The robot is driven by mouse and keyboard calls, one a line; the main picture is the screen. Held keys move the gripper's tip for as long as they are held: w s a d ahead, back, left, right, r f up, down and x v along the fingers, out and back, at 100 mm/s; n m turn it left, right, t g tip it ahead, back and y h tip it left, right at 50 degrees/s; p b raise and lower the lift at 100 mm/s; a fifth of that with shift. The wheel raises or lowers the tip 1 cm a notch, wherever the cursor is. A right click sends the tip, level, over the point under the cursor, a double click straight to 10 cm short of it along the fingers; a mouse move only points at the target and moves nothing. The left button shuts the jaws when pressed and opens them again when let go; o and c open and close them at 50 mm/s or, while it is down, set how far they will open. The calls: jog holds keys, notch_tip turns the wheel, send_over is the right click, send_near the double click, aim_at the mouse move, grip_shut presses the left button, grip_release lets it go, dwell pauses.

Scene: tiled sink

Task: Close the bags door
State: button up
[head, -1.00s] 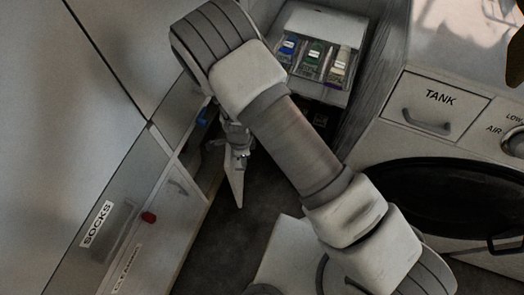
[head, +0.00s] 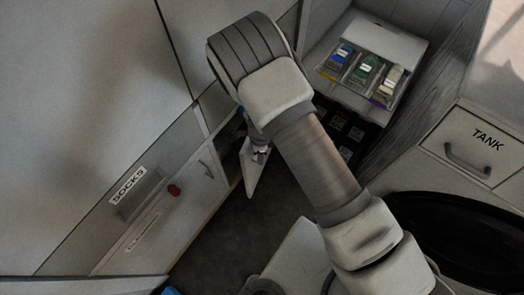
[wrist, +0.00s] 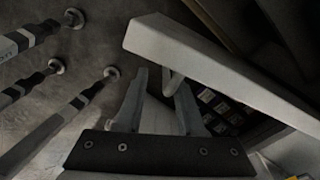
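A narrow white door panel (head: 254,172) stands out from the low left-hand cabinet in the head view, at the end of my arm. I read no label on it, so I cannot confirm it is the bags door. In the wrist view the door (wrist: 225,70) shows as a thick pale slab running from upper middle to lower right. Its pale handle (wrist: 172,82) shows below the slab. My gripper (wrist: 163,88) is open, with its two fingers apart and the handle between their tips in the picture. I cannot tell whether they touch. My arm hides part of the cabinet opening.
An open drawer of coloured packets (head: 362,68) is at the back. An appliance with a TANK drawer (head: 470,155) is at right. Dark floor (head: 225,240) lies between.

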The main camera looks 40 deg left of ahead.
jog(key=shift+w+r, duration=0.1)
jog(key=shift+w, duration=0.1)
jog(key=shift+r, duration=0.2)
notch_tip(320, 180, up, 17)
jog(key=p, duration=0.4)
jog(key=shift+c, duration=0.3)
